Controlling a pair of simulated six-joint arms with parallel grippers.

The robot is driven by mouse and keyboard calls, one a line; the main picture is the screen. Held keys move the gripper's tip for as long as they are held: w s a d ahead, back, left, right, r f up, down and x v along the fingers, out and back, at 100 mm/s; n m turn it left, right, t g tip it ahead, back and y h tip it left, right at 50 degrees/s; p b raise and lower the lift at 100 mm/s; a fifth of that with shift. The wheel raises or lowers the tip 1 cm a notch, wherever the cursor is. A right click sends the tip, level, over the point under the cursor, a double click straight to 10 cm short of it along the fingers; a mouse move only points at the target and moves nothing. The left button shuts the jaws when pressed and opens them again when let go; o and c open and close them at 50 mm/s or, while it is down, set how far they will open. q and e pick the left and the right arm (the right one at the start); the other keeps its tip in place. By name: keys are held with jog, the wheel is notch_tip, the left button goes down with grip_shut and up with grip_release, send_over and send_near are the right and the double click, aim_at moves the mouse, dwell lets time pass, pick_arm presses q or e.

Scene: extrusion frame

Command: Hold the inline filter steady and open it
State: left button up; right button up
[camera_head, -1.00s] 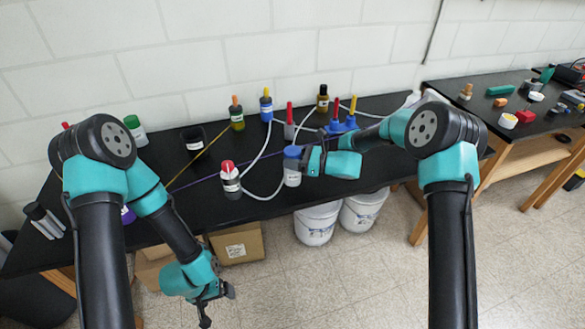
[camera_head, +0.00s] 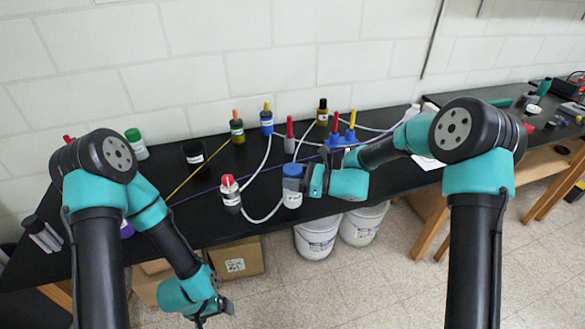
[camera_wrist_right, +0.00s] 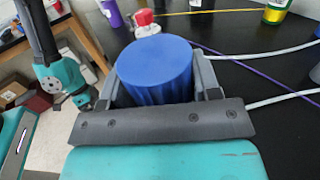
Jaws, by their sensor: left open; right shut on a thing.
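The inline filter (camera_head: 292,199) is a white, upright canister with a blue ribbed cap at the front edge of the black bench, with a pale hose beside it. My right gripper (camera_head: 294,183) is shut on the filter near its blue cap. In the right wrist view the blue cap (camera_wrist_right: 156,68) sits between the fingers of the right gripper (camera_wrist_right: 160,85), and the canister body below is hidden. My left gripper (camera_head: 215,312) is open and empty, low in front of the bench; its arm also shows in the right wrist view.
A red-capped bottle (camera_head: 230,193) stands left of the filter, joined by a hose (camera_head: 265,217). Several bottles and a blue holder (camera_head: 343,138) stand behind. White buckets (camera_head: 317,235) and cardboard boxes (camera_head: 236,258) are on the floor below.

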jog(key=s, duration=0.9)
jog(key=shift+r, duration=0.4)
jog(key=shift+a, duration=0.1)
jog(key=o, duration=0.7)
jog(key=c, duration=0.8)
jog(key=shift+o, duration=0.2)
jog(key=w+d+f+m+t+h, duration=0.1)
jog(key=d+f, duration=0.4)
jog(key=d, duration=0.5)
jog(key=w+d+f+m+t+h, duration=0.1)
jog(key=w+d+f+m+t, duration=0.1)
jog(key=d+f+t, duration=0.3)
jog(key=d+m, duration=0.1)
jog(key=d, duration=0.3)
jog(key=shift+w+d+f+h, duration=0.3)
jog(key=shift+w+d+h, duration=0.05)
jog(key=shift+w+h, duration=0.05)
